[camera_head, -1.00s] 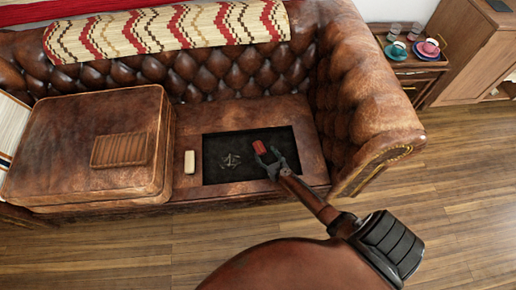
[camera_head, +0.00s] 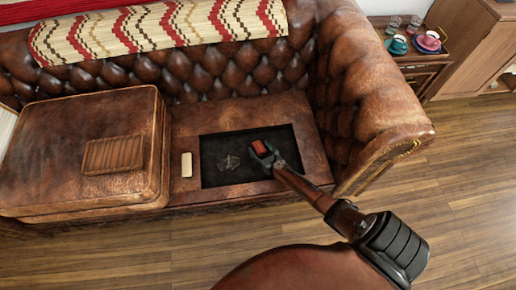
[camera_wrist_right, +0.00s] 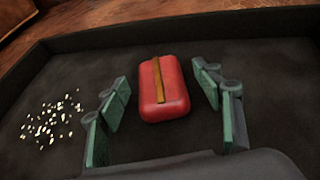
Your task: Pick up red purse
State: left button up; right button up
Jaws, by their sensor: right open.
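The red purse (camera_head: 260,147) lies in the dark recessed compartment (camera_head: 212,175) of the sofa seat. In the right wrist view the purse (camera_wrist_right: 172,90) is a small rounded red block with a tan strip down its top. My right gripper (camera_head: 265,155) reaches into the compartment from the lower right. In the wrist view its green-padded fingers (camera_wrist_right: 165,105) are open, one on each side of the purse, with a gap on both sides. My left gripper is not in view.
Small pale bits (camera_wrist_right: 50,122) lie in the compartment left of the purse. A cream block (camera_head: 186,165) sits on the rim (camera_head: 180,140). A brown leather cushion (camera_head: 75,150) fills the left seat. The sofa arm (camera_head: 370,110) rises at the right, near cups on a side table (camera_head: 428,64).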

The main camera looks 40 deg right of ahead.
jog(key=shift+c, duration=0.4)
jog(key=c, duration=1.2)
jog(key=shift+r, duration=0.15)
notch_tip(320, 180, up, 5)
jog(key=p, duration=0.4)
jog(key=shift+w, duration=0.1)
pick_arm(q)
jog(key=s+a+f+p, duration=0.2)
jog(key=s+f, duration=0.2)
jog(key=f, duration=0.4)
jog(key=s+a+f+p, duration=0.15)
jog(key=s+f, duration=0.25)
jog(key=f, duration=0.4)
pick_arm(e)
notch_tip(320, 180, up, 3)
jog(key=shift+r, duration=0.1)
notch_tip(320, 180, up, 5)
jog(key=p, duration=0.4)
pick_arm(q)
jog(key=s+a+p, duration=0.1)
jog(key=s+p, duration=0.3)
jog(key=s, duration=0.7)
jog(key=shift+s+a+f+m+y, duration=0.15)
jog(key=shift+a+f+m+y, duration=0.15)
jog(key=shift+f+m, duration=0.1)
pick_arm(e)
notch_tip(320, 180, up, 5)
send_over(260, 148)
jog(key=shift+w, duration=0.1)
